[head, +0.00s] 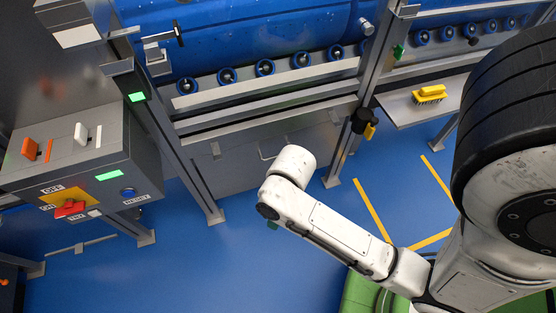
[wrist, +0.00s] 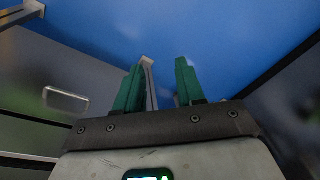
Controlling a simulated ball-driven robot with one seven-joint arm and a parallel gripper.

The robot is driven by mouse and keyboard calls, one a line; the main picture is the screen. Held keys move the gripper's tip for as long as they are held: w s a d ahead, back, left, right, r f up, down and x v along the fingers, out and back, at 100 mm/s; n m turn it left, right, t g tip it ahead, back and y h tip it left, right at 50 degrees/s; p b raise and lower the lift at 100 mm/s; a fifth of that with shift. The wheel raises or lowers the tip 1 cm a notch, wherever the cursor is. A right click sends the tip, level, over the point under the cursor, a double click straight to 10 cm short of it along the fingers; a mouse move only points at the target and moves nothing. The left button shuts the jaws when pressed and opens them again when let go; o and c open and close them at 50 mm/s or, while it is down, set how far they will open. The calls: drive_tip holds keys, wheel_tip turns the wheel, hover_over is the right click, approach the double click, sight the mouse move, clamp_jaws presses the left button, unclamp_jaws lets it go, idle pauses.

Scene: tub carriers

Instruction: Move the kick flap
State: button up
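The grey panel under the roller rail, which I take to be the kick flap (head: 238,172), hangs low between two frame posts in the head view. A bar handle (head: 266,155) sits on it, partly behind my arm. In the wrist view a grey panel (wrist: 30,85) with a pale handle (wrist: 66,99) is at the left. My gripper (wrist: 157,75) has two green fingers standing apart with nothing between them, to the right of that handle. In the head view my arm hides the gripper except for a bit of green. Contact with the panel cannot be seen.
Blue tubs (head: 240,35) lie above the rollers. A control box (head: 85,165) with a red knob stands at the left. A small shelf (head: 425,101) with a yellow brush (head: 430,93) is at the right. Frame posts reach the blue floor (head: 190,270), which is clear in front.

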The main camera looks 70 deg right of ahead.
drive_tip(key=w+d+f+m+t+y+b, duration=0.2)
drive_tip(key=w+d+f+m+t+b, duration=0.15)
drive_tip(key=f+b, duration=0.5)
drive_tip(key=w+d+f+m+t+y+b, duration=0.25)
drive_tip(key=d+f+m+t+b, duration=0.2)
drive_tip(key=f, duration=0.65)
drive_tip(key=s+d+f+m+t+h+b, duration=0.1)
drive_tip(key=s+d+m+t+h+b, duration=0.3)
drive_tip(key=d, duration=0.6)
drive_tip(key=s+d+f+m+t+h+b, duration=0.1)
drive_tip(key=s+d+m+t+h+b, duration=0.25)
drive_tip(key=d+t+b, duration=0.5)
drive_tip(key=w, duration=0.3)
drive_tip(key=w+d+r+g, duration=0.1)
drive_tip(key=w, duration=0.3)
drive_tip(key=w+d+r+m+g+p, duration=0.1)
drive_tip(key=w, duration=0.3)
drive_tip(key=shift+w+g+h, duration=0.15)
drive_tip(key=shift+g+h, duration=0.1)
drive_tip(key=shift+h, duration=0.15)
clamp_jaws()
